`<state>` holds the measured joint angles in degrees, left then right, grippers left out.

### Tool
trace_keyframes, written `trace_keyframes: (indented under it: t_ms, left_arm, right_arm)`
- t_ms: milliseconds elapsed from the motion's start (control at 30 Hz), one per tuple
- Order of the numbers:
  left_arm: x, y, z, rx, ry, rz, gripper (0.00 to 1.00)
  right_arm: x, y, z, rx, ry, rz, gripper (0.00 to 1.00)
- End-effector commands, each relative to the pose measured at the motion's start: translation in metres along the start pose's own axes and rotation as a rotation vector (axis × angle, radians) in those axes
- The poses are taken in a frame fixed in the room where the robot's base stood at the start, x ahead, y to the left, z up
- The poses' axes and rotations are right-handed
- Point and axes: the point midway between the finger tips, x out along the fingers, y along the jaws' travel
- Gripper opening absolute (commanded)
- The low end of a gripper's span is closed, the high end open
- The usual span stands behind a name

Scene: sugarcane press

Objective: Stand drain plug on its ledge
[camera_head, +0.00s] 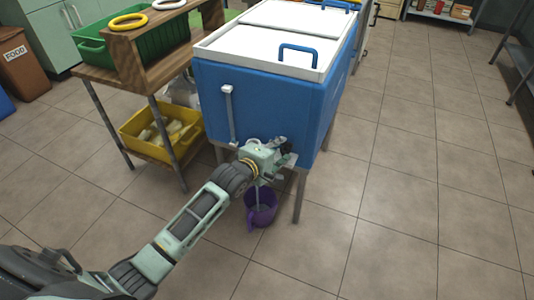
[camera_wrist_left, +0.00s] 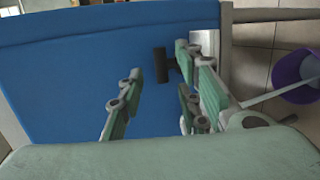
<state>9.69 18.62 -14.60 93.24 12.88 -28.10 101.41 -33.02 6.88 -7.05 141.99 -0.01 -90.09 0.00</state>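The blue chest (camera_head: 262,110) has a pale ledge (camera_head: 290,160) low at its right front corner. My left gripper (camera_head: 284,146) is at this corner. In the left wrist view my left gripper (camera_wrist_left: 158,66) has its fingers spread apart in front of the blue wall. A dark T-shaped piece (camera_wrist_left: 161,66), seemingly the drain plug, shows between the fingertips, close to the right finger. I cannot tell whether it touches that finger, and its base is hidden. A light grey block (camera_wrist_left: 208,40), perhaps the ledge, is behind the right finger. My right gripper is not in view.
A purple jug (camera_head: 262,207) stands on the floor below the corner, with a thin grey stream running down into it. A wooden stand (camera_head: 125,60) with a green crate (camera_head: 95,50) and a yellow crate (camera_head: 150,121) is left. Floor on the right is clear.

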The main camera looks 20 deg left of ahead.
Motion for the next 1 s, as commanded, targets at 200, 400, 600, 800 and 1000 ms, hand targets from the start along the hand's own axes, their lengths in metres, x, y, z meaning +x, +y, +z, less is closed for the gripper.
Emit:
trace_keyframes:
  t_ms: [200,400,600,800,1000]
  left_arm:
    - [-0.05,0.002,0.0,-0.002,0.0,-0.002,0.32]
    - [-0.079,0.001,0.0,0.0,0.001,-0.001,0.32]
    - [-0.091,-0.003,0.001,0.015,0.001,-0.01,0.32]
    - [-0.115,-0.054,0.017,0.285,-0.014,-0.169,0.32]
    - [-0.174,-0.136,0.041,0.787,-0.149,-0.453,0.32]
  right_arm:
    - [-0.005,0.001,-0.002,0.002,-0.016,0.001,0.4]
    - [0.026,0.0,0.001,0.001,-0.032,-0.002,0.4]
    - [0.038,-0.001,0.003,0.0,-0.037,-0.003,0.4]
    - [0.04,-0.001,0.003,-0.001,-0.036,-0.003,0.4]
    - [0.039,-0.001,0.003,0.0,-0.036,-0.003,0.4]
